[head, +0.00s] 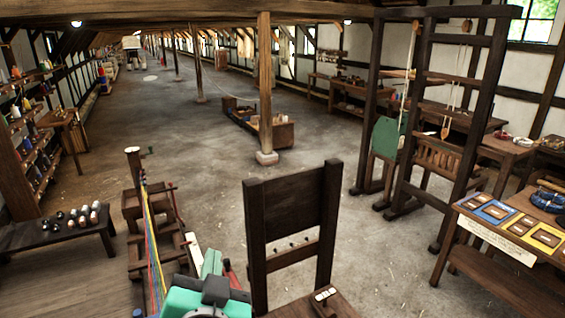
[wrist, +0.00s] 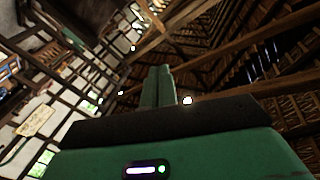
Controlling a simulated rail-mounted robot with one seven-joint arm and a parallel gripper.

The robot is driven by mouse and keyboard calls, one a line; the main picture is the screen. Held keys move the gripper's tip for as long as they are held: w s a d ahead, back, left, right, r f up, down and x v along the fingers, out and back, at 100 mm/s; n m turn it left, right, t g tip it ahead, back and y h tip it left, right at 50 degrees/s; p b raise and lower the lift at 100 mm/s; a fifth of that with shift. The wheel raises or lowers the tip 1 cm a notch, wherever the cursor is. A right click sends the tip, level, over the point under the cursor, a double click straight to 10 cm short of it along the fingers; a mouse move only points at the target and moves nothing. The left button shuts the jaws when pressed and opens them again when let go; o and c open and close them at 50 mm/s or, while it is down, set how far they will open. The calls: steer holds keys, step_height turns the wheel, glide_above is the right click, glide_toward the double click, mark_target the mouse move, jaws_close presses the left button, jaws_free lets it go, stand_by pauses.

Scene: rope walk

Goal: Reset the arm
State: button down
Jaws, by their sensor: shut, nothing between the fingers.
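My gripper (head: 211,262) shows at the bottom of the head view as green and dark parts, raised in front of the room. In the wrist view its two green fingers (wrist: 158,86) are pressed together with nothing between them. The fingers point up toward the roof timbers. Nothing is seen touching the gripper in either view.
A dark wooden upright frame (head: 293,215) stands just right of my gripper. A rope-laying stand with coloured strands (head: 152,235) is close on the left. A low bench (head: 60,235) and a sample table (head: 500,222) lie further out.

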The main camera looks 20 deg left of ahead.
steer(key=s+d+r+t+h, duration=0.3)
steer(key=s+d+r, duration=0.3)
steer(key=d+r, duration=0.4)
steer(key=s+d+r+t+h, duration=0.4)
steer(key=d+r, duration=0.6)
steer(key=d, duration=0.3)
steer(key=shift+s+d+r+t+h, duration=0.15)
steer(key=shift+s+r+t+h, duration=0.15)
steer(key=shift+s+t, duration=0.65)
